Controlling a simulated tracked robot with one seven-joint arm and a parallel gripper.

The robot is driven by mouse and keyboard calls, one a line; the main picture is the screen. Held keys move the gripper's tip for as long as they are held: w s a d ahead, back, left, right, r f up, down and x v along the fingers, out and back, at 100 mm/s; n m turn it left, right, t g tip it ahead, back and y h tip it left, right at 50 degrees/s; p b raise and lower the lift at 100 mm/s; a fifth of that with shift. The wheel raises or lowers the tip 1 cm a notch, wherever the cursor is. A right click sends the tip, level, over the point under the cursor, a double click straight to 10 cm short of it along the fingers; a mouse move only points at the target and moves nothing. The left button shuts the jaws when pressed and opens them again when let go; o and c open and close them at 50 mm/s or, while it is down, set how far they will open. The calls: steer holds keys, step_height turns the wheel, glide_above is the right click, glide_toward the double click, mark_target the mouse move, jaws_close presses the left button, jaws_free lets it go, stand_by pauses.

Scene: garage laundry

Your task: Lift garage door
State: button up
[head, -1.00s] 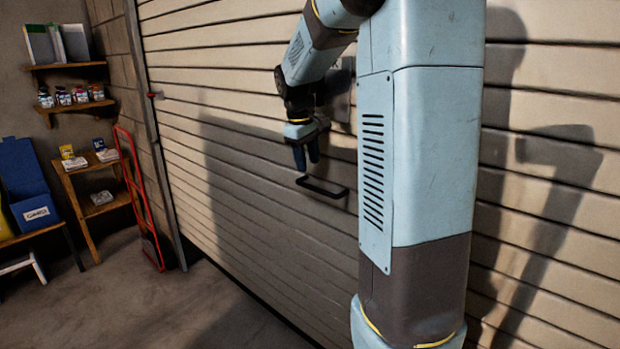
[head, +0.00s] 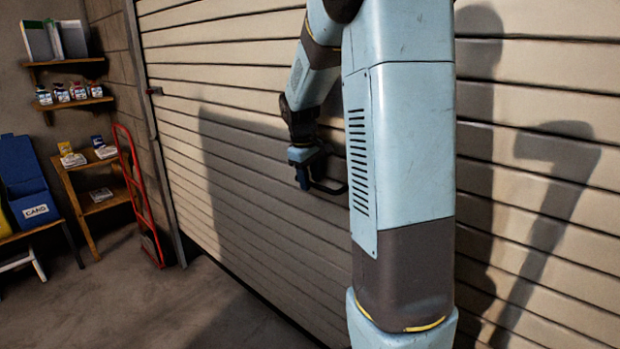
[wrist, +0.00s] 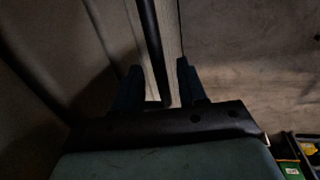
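The garage door (head: 250,210) is a wide beige slatted panel, and it is down. Its black bar handle (head: 338,191) sits low on the door, partly hidden by my gripper and arm column. My gripper (head: 303,180) is at the left part of the handle in the head view. In the wrist view, the dark handle bar (wrist: 152,45) runs between the two blue fingers of my gripper (wrist: 158,78). The fingers are apart, with a gap visible on each side of the bar, so the gripper is open around it.
A red hand truck (head: 137,195) leans by the wall left of the door. A wooden shelf unit (head: 88,205) and a blue bin (head: 30,195) stand farther left. The concrete floor (head: 150,300) before the door is clear.

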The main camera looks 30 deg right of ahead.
jaws_close()
stand_by(0.3)
